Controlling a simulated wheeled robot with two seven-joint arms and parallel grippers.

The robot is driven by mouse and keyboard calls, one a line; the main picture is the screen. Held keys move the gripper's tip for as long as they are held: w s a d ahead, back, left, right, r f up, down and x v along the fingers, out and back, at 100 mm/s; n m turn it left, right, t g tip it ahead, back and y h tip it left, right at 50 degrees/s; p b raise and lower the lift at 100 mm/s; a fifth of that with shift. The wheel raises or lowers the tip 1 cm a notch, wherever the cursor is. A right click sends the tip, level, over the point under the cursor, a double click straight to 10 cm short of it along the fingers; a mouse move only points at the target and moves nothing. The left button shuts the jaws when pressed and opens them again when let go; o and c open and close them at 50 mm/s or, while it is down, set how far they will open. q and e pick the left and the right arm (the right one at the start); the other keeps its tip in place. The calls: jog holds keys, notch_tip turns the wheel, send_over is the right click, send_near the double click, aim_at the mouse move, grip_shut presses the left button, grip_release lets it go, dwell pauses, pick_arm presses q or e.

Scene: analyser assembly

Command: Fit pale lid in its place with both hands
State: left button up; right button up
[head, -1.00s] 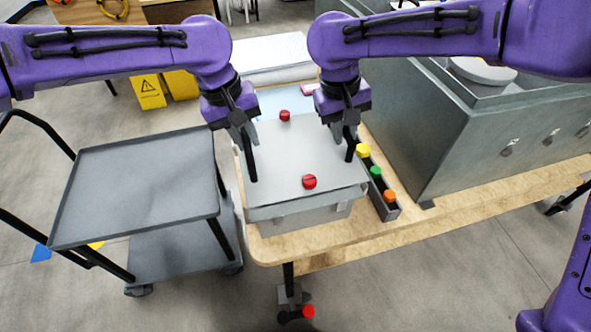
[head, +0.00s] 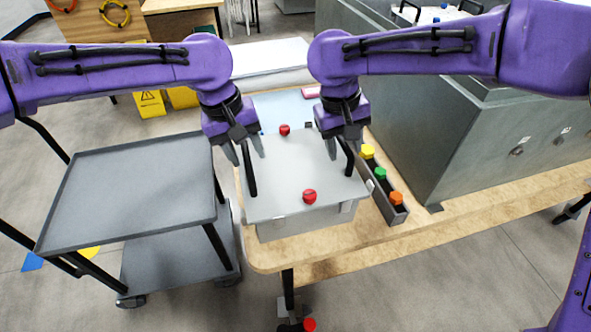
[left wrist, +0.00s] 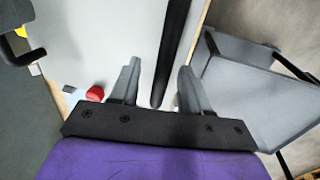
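The pale lid (head: 297,170) lies flat on top of a light grey box (head: 305,223), its edges roughly lined up with the box. It has a red knob (head: 309,196) near its front, another red knob (head: 284,130) near its back, and a black bar handle on each side. My left gripper (head: 244,152) is open, with its fingers apart on either side of the left handle (head: 251,178). In the left wrist view, the lid (left wrist: 105,40) shows beside this handle (left wrist: 172,45). My right gripper (head: 343,148) is open around the right handle (head: 348,160).
A narrow dark tray (head: 388,203) with yellow, green and orange knobs stands right of the box on the wooden table (head: 440,222). A large grey metal housing (head: 440,140) stands further right. A grey cart (head: 130,190) stands to the left of the table.

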pick_arm(q)
jog(key=shift+s+r, duration=0.1)
jog(key=shift+r, duration=0.05)
pick_arm(e)
jog(key=shift+s+r, duration=0.1)
jog(key=shift+a+r, duration=0.1)
jog(key=shift+r, duration=0.3)
pick_arm(q)
notch_tip(320, 180, up, 12)
jog(key=a, duration=0.2)
jog(key=shift+s, duration=0.2)
pick_arm(e)
notch_tip(320, 180, up, 11)
jog(key=a, duration=0.2)
jog(key=shift+s, duration=0.2)
pick_arm(q)
jog(key=shift+a, duration=0.15)
pick_arm(e)
jog(key=shift+a, duration=0.1)
